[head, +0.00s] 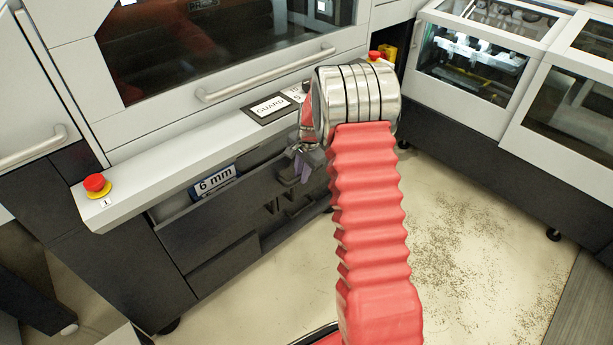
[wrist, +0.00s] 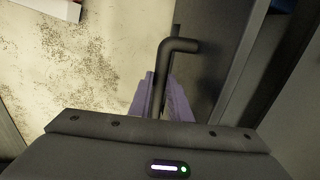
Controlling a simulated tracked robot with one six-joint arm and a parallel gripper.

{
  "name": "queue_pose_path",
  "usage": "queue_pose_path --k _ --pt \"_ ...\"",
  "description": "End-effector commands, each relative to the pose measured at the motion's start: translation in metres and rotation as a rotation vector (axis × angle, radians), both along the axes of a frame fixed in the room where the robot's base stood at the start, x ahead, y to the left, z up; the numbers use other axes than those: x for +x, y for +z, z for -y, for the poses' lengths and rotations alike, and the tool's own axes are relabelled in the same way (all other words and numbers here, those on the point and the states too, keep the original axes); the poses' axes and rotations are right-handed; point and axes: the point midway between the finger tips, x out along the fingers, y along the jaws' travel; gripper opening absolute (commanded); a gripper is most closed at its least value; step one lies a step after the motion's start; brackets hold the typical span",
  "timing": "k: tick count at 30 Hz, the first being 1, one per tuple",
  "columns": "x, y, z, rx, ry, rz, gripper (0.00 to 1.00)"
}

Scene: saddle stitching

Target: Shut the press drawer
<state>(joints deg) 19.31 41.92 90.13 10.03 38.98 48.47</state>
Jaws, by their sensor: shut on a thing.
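The press drawer (head: 225,215) has a dark grey front, low under the press's light ledge. It stands out from the press, with a gap above and behind its front edge. A plate marked "6 mm" (head: 214,181) shows in that gap. My gripper (head: 303,165) is at the right part of the drawer front, partly hidden by my arm. In the wrist view, my gripper's purple fingers (wrist: 166,98) are shut on the dark bent bar handle (wrist: 180,46) of the drawer. The drawer front (wrist: 217,70) also shows there, right of the handle. The drawer's right end is hidden in the head view.
The ledge (head: 160,160) above the drawer carries a red emergency button (head: 95,183) at its left end and a "GUARD" label (head: 270,106). A second machine (head: 470,90) stands at the right. The speckled floor (head: 470,240) between is clear.

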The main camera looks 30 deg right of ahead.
Motion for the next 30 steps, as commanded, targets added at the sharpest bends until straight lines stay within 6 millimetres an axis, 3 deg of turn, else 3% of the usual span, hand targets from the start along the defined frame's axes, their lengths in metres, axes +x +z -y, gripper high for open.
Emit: queue_pose_path --k 15,16,18,24,30 --pt "0.0035 -0.0001 -0.0022 0.001 -0.002 -0.001 0.00" --pt "0.0036 -0.0001 -0.0022 0.001 -0.002 -0.001 0.18" --pt "0.0035 -0.0001 -0.0022 0.001 -0.002 -0.001 0.23" --pt "0.0035 -0.0001 -0.0023 0.001 -0.001 -0.001 0.36" --pt "0.0035 -0.0001 -0.0026 0.001 0.000 -0.001 0.36"
